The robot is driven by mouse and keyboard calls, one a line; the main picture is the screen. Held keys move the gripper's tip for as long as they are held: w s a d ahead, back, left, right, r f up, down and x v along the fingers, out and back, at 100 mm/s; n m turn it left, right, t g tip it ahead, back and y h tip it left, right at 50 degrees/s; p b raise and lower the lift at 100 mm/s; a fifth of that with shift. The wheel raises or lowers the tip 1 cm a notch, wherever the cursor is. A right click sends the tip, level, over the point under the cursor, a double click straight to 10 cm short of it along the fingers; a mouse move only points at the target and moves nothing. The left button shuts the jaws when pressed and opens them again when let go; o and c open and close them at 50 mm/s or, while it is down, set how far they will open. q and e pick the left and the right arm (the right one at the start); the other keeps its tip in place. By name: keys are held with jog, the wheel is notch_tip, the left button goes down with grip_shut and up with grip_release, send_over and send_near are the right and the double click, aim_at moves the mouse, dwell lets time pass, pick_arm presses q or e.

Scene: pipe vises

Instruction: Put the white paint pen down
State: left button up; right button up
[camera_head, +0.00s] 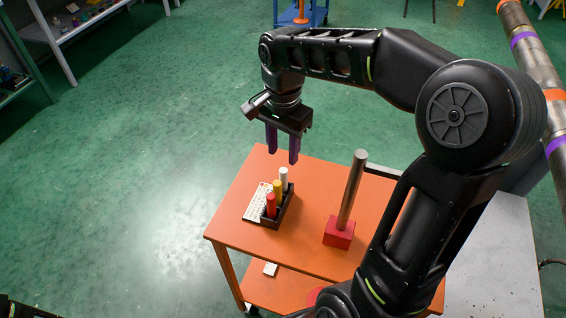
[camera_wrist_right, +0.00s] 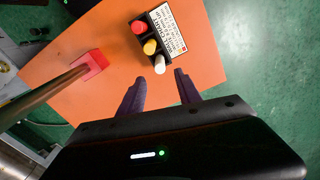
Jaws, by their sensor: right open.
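The white paint pen (camera_head: 284,177) stands upright in the far slot of a black holder (camera_head: 284,211) on the orange cart. A yellow pen (camera_head: 277,189) and a red pen (camera_head: 271,203) stand in the same row. My right gripper (camera_head: 281,158) is open and empty, above and just beyond the white pen, with purple fingers pointing down. In the right wrist view the white pen (camera_wrist_right: 159,64) shows just ahead of the two fingertips (camera_wrist_right: 159,76), not between them. My left gripper cannot be made out; only a dark bit shows at the bottom left corner.
A metal rod (camera_head: 352,190) stands upright in a red block (camera_head: 339,232) to the right on the orange cart top (camera_head: 240,227). A printed label plate (camera_head: 257,202) lies beside the holder. A banded pipe (camera_head: 540,75) is at far right.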

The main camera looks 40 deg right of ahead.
notch_tip(320, 180, up, 4)
jog(key=shift+r, duration=0.25)
jog(key=shift+f, duration=0.1)
dwell(0.5)
